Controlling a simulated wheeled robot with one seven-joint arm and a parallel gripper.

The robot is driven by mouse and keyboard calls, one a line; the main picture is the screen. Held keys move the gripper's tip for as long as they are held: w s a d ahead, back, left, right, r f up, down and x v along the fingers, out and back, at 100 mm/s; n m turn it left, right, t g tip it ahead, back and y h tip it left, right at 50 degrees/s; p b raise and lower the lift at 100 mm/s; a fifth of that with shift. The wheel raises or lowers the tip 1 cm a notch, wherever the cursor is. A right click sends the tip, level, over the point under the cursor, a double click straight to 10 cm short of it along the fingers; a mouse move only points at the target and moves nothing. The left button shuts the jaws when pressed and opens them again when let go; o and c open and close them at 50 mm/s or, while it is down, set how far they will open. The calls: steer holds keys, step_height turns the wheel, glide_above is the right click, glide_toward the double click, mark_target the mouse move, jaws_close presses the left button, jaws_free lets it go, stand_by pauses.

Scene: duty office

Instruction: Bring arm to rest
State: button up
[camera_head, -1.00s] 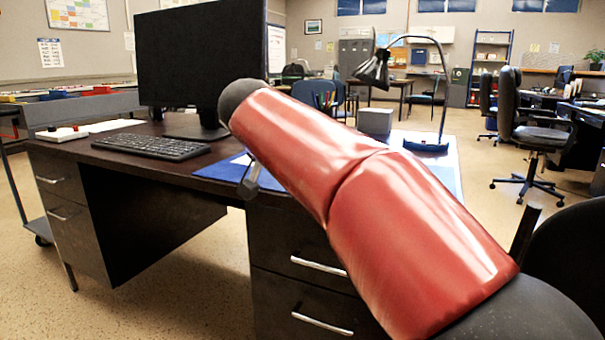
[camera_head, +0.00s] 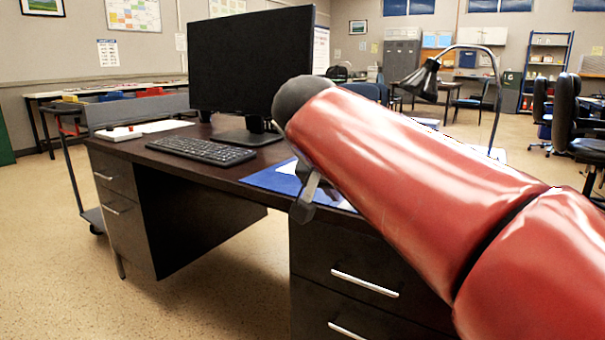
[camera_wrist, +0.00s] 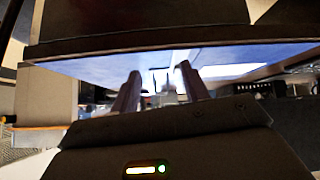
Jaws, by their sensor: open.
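My red arm crosses the right half of the head view. Part of my gripper (camera_head: 306,192) shows below the arm's dark joint, in front of the desk's near edge. In the wrist view my gripper (camera_wrist: 160,85) has its two fingers apart, with nothing seen between them. The dark desk (camera_head: 215,180) stands in front of me, and the gripper appears close to its edge. I cannot tell the exact gap.
The desk holds a monitor (camera_head: 250,62), a keyboard (camera_head: 201,150), a blue folder or mat (camera_head: 272,180) and a black desk lamp (camera_head: 424,80), partly behind my arm. A grey cart (camera_head: 88,212) stands left of the desk. Office chairs (camera_head: 575,115) are at the right. Floor at the lower left is clear.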

steer(key=s+d+f+n+y+p, duration=0.2)
steer(key=s+f+p, duration=0.1)
steer(key=s+f, duration=0.4)
steer(key=s+d+f+n+g+y+p, duration=0.1)
steer(key=s+d+f+n+y+p, duration=0.1)
steer(key=s+f, duration=0.5)
steer(key=s+n+y+p, duration=0.1)
steer(key=s+p, duration=0.1)
steer(key=s, duration=0.4)
steer(key=shift+d+g, duration=0.3)
steer(key=shift+d, duration=0.05)
steer(key=shift+c, duration=0.4)
